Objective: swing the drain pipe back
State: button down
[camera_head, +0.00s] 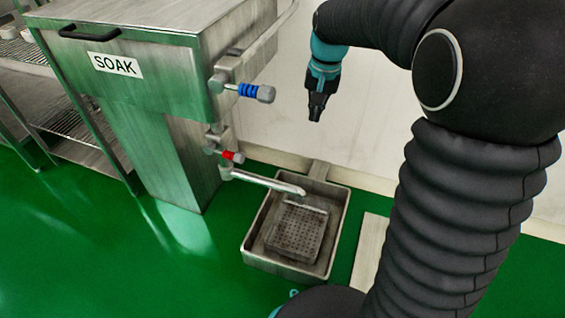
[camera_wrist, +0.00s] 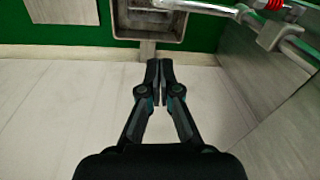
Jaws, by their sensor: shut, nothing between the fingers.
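The drain pipe (camera_head: 268,182) is a short silver spout on the lower side of the SOAK tank, beside a red-handled valve (camera_head: 232,156). Its free end is over the floor basin (camera_head: 247,248). In the wrist view the pipe (camera_wrist: 205,8) crosses the top edge, with the red valve (camera_wrist: 268,4) at top right. My gripper (camera_head: 316,114) hangs pointing down, above and behind the basin, apart from the pipe. In the wrist view its fingertips (camera_wrist: 160,64) are together and empty, below the basin (camera_wrist: 150,39) in the picture.
The SOAK tank (camera_head: 150,75) stands at left, with a blue-handled valve (camera_head: 255,92) above the red one. A perforated tray (camera_head: 296,232) lies in the basin. The wall (camera_head: 375,120) is close behind. A metal rack (camera_head: 70,125) stands at far left. Green floor in front is clear.

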aim_at(263, 184)
jog(key=w+a+f+m+g+b, duration=0.1)
jog(key=w+a+f+g, duration=0.15)
jog(key=w+f, duration=0.55)
jog(key=w+a+f+m+g+b, duration=0.1)
jog(key=w+a+f, duration=0.3)
jog(key=f, duration=0.9)
jog(key=s+b+x, duration=0.1)
jog(key=s+x, duration=0.1)
jog(key=x, duration=0.9)
jog(key=shift+s+a+r, duration=0.15)
jog(key=shift+a+r, duration=0.05)
